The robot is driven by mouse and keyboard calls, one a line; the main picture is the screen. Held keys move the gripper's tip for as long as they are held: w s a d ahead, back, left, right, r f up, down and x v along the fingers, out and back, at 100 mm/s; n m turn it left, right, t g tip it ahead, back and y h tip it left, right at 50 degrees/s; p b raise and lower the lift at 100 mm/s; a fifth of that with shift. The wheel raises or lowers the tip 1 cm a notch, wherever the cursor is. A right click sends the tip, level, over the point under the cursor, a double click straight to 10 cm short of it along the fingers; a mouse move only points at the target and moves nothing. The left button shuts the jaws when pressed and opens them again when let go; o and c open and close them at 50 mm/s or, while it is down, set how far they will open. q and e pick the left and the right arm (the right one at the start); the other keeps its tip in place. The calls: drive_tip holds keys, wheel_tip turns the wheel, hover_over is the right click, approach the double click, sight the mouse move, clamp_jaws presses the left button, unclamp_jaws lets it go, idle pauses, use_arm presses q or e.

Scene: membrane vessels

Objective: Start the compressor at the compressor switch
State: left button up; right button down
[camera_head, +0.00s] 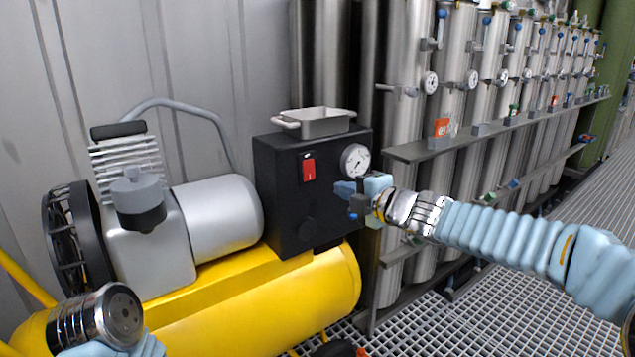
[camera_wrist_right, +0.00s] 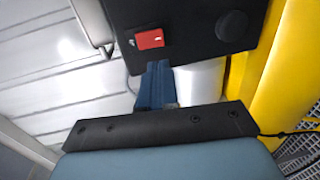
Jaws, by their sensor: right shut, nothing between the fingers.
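The compressor switch (camera_head: 309,169) is a small red rocker on the front of a black control box (camera_head: 287,205). It also shows in the right wrist view (camera_wrist_right: 149,40), upper middle, with a small mark at its left end. My right gripper (camera_head: 346,190) is in front of the box, below the gauge and to the right of the switch. In the right wrist view its blue fingers (camera_wrist_right: 156,68) are shut and empty, with their tips just below the switch in the picture. I see a gap to the switch in the head view. My left gripper does not show.
The box sits on a yellow compressor tank (camera_head: 310,295) beside a silver motor (camera_head: 218,212). A round gauge (camera_head: 355,161) is on the box, and a grey tray (camera_head: 316,122) is on top. Steel vessels (camera_head: 407,130) with pipes and valves stand to the right. Grating floor lies in front.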

sight(310, 178)
drive_tip(key=p+x, duration=0.1)
drive_tip(key=x, duration=0.9)
drive_tip(key=shift+w, duration=0.1)
